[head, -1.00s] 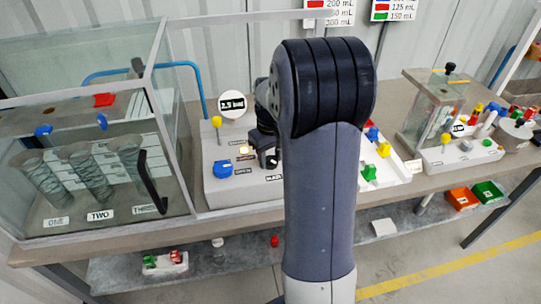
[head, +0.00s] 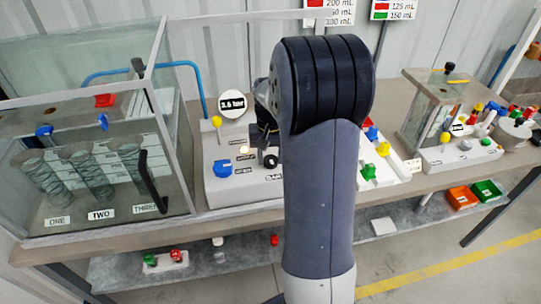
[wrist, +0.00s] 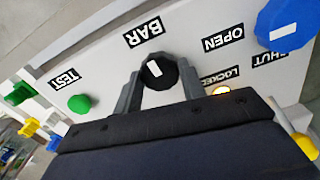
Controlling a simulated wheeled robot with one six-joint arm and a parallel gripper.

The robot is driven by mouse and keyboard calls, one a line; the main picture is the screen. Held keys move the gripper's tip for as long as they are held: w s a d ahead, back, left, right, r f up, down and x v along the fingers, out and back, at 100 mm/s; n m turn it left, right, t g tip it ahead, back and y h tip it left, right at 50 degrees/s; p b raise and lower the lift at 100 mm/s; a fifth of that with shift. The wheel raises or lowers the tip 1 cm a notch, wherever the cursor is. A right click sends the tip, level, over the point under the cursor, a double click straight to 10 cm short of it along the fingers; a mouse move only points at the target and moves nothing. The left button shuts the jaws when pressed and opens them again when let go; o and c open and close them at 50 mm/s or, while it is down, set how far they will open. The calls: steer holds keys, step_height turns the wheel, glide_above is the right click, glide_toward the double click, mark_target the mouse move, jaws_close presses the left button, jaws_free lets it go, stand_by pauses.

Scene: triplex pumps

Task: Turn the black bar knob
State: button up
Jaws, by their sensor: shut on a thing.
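The black bar knob (wrist: 158,72), with a white pointer mark, sits on the pale panel beside the BAR label in the wrist view. My gripper (wrist: 159,85) is shut on it, one finger on each side. The white mark lies tilted between the fingers. In the head view my gripper (head: 264,140) is at the panel, partly hidden by my arm. The round gauge (head: 232,105) behind the panel appears to read 3.6 bar.
A blue knob (wrist: 288,25) by OPEN and SHUT, a lit lamp (wrist: 221,91) by LOCKED and a green knob (wrist: 79,103) by TEST surround the bar knob. A glass tank (head: 90,150) stands left; a yellow-topped lever (head: 216,122) stands close behind.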

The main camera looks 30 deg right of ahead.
mark_target(271, 159)
stand_by(0.3)
steer(key=o, duration=1)
step_height(271, 159, up, 11)
steer(key=shift+f, duration=0.1)
steer(key=shift+f, duration=0.1)
step_height(271, 159, down, 11)
steer(key=shift+r, duration=0.15)
stand_by(0.5)
steer(key=shift+r, duration=0.1)
